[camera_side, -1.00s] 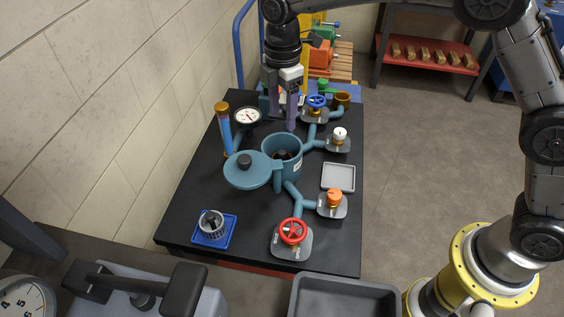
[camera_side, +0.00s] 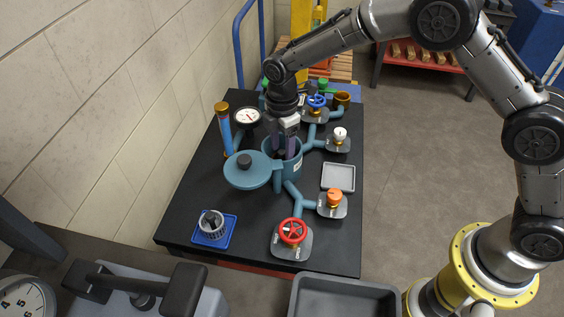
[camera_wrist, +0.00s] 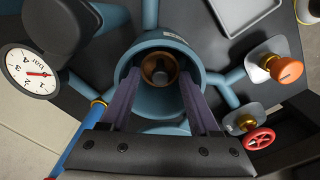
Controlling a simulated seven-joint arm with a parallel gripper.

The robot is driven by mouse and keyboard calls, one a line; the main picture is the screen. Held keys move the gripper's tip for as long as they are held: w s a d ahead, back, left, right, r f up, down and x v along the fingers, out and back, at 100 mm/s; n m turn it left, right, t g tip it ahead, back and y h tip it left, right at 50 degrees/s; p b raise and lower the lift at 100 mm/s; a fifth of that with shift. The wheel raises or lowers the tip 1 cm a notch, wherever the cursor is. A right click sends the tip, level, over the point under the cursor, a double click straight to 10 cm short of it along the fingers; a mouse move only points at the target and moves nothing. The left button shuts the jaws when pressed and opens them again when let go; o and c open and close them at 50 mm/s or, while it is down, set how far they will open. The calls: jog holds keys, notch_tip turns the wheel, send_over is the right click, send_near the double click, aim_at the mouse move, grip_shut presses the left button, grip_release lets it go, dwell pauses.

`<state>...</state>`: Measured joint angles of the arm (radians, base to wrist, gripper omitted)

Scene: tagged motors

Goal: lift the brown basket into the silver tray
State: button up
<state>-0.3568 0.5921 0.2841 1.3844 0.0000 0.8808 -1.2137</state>
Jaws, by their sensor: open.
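The brown basket (camera_wrist: 159,68) sits down inside the blue-green pot; the wrist view looks straight onto its round top with a dark middle. In the side view the pot wall and my fingers hide it. The silver tray (camera_side: 338,177) is a small empty square tray on the black table, right of the pot; its edge shows at the top of the wrist view (camera_wrist: 243,12). My gripper (camera_side: 284,152) points down into the pot mouth. In the wrist view its two fingers (camera_wrist: 157,84) are open, one either side of the brown basket, with visible gaps.
The pot (camera_side: 291,171) has its lid (camera_side: 247,170) swung open to the left. Pipes lead to an orange knob (camera_side: 334,197), a red valve wheel (camera_side: 292,231), a white knob (camera_side: 339,135) and a gauge (camera_side: 247,117). A grey basket (camera_side: 212,224) sits on a blue tray.

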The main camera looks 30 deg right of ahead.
grip_shut()
dwell(1.4)
